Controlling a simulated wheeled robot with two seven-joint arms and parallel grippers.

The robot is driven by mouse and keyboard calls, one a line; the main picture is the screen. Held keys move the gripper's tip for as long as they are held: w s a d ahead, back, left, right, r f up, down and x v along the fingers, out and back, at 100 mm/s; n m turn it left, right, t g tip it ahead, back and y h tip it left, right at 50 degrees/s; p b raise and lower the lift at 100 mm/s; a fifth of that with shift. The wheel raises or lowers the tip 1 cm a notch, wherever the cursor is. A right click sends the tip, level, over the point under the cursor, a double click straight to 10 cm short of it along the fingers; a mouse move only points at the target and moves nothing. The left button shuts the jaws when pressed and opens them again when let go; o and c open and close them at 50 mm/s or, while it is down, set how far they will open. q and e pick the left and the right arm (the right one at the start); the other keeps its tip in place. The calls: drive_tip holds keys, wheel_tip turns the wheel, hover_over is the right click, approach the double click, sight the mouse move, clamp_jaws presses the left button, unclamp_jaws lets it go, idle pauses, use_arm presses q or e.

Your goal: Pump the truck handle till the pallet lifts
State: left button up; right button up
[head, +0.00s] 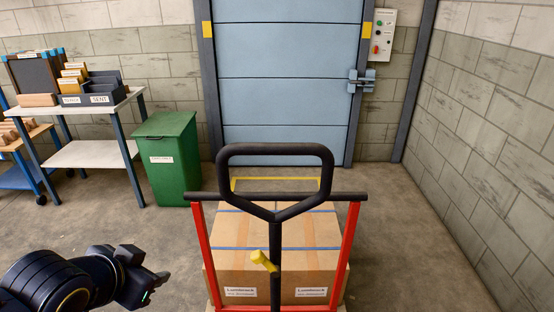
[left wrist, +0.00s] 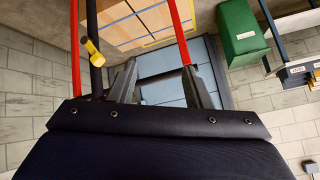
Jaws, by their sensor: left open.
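The black looped truck handle (head: 275,149) stands upright in the middle of the head view. Its shaft (head: 275,285) carries a yellow lever (head: 261,260), which also shows in the left wrist view (left wrist: 91,46). A red frame (head: 351,240) with a black crossbar stands around the shaft. Behind it sit cardboard boxes (head: 240,258) with blue straps; the pallet under them is mostly hidden. My left gripper (head: 150,278) is at the lower left, apart from the handle. In the left wrist view its fingers (left wrist: 160,84) are spread with nothing held. My right gripper is out of view.
A green bin (head: 168,165) and a white table (head: 95,152) with trays stand at the left. A blue-grey door (head: 285,95) is behind the load, with a control box (head: 382,35) beside it. The floor (head: 410,250) right of the truck is clear up to the block wall.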

use_arm(q)
drive_tip(key=w+d+r+m+t, duration=0.2)
drive_tip(key=w+d+r+m, duration=0.15)
drive_tip(key=w, duration=0.25)
drive_tip(key=m+t+h+b, duration=0.2)
drive_tip(key=m+t+h, duration=0.25)
drive_tip(key=m, duration=0.85)
approach(279, 146)
drive_tip(key=shift+g+h, duration=0.25)
drive_tip(key=shift+h, duration=0.1)
drive_tip(key=w, duration=0.1)
drive_tip(key=w+f, duration=0.1)
drive_tip(key=w, duration=0.3)
drive_tip(key=shift+d+f, duration=0.3)
drive_tip(key=shift+d, duration=0.05)
drive_tip(key=x, duration=0.7)
drive_tip(key=shift+w, duration=0.25)
clamp_jaws()
